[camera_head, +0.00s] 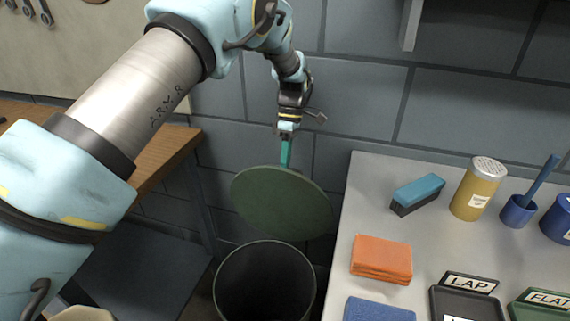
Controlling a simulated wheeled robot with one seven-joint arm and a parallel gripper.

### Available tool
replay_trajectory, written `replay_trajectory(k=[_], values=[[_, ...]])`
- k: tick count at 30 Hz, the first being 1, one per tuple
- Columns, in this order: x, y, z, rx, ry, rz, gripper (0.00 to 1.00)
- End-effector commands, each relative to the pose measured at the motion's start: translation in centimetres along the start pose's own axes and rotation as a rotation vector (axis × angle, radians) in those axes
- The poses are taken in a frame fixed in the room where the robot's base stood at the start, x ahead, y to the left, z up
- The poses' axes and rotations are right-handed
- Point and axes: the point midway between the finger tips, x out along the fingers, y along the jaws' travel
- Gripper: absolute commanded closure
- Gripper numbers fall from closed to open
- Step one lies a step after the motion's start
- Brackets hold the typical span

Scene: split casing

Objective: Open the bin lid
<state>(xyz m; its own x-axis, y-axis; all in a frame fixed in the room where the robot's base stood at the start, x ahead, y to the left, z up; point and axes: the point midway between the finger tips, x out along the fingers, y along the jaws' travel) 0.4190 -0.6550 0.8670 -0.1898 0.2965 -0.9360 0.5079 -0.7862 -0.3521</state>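The bin (264,287) is a dark round container on the floor, left of the grey worktop. Its mouth is uncovered and its inside is dark. The round green lid (281,204) is tilted up above and behind the bin's mouth, with its broad face showing. My gripper (285,150) points down at the lid's upper edge. A narrow teal piece joins the gripper to that edge in this view. I cannot tell whether that piece is finger or lid handle, or whether the fingers are closed on it.
On the grey worktop (415,215) at right are an orange cloth (381,259), a blue-topped brush (417,194), a yellow shaker (478,188), a blue cup (518,210) and labelled trays. A wooden bench (165,150) stands left. A grey block wall (455,110) is close behind.

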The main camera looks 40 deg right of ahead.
Motion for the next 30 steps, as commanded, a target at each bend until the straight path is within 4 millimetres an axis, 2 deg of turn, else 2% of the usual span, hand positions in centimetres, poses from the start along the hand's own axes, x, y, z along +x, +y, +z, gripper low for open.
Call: replay_trajectory(k=[1,9,10,17,26,30], values=[[0.6,0.0,0.0,0.0,0.001,-0.007,1.0],[0.7,0.0,0.0,0.0,0.001,-0.008,1.0],[0.7,-0.1,0.0,0.0,0.001,-0.008,0.8],[0.3,0.0,0.0,0.0,0.001,-0.005,0.55],[0.0,-0.1,0.0,0.0,0.0,-0.002,0.53],[-1.3,-0.5,0.0,0.0,0.0,0.001,0.53]])
